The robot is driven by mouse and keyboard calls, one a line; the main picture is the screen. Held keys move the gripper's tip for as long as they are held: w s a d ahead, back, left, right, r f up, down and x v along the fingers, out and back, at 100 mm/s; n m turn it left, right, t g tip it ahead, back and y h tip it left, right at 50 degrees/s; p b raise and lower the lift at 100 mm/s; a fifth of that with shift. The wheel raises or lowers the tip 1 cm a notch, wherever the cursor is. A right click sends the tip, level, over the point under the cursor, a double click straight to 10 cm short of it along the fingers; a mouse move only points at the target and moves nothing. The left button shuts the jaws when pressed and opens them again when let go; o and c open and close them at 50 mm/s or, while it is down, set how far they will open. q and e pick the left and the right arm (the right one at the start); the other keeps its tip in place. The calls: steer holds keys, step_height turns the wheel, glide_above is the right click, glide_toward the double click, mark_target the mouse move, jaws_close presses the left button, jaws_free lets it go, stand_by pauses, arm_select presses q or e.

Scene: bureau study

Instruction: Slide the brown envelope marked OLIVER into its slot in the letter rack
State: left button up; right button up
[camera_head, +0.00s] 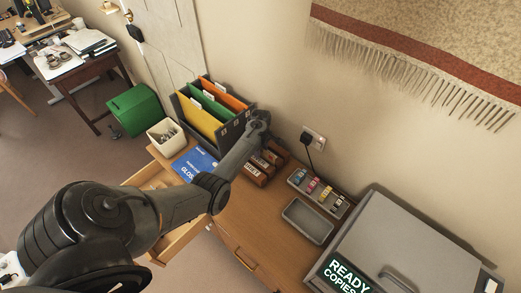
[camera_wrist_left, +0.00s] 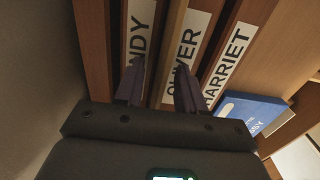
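The brown wooden letter rack (camera_head: 257,174) stands on the desk against the wall, partly behind my left arm. In the left wrist view its name labels read OLIVER (camera_wrist_left: 189,42), HARRIET (camera_wrist_left: 228,62) and one ending in NDY (camera_wrist_left: 140,28). A tan upright strip (camera_wrist_left: 171,48) runs beside the OLIVER label; it looks like an envelope's edge, but I cannot be sure. My left gripper (camera_wrist_left: 158,75) is at the rack, its fingers apart on either side of this strip. The right finger covers part of the OLIVER label. My right gripper is not in view.
A file box (camera_head: 232,128) with coloured folders stands left of the rack, near a blue booklet (camera_head: 195,163) and a cream bin (camera_head: 167,138). A cartridge tray (camera_head: 318,192), an empty grey tray (camera_head: 307,221) and a copier (camera_head: 400,245) are to the right. A drawer is open.

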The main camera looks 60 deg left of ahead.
arm_select(q)
step_height(320, 180, up, 11)
steer(key=shift+f, duration=0.1)
stand_by(0.7)
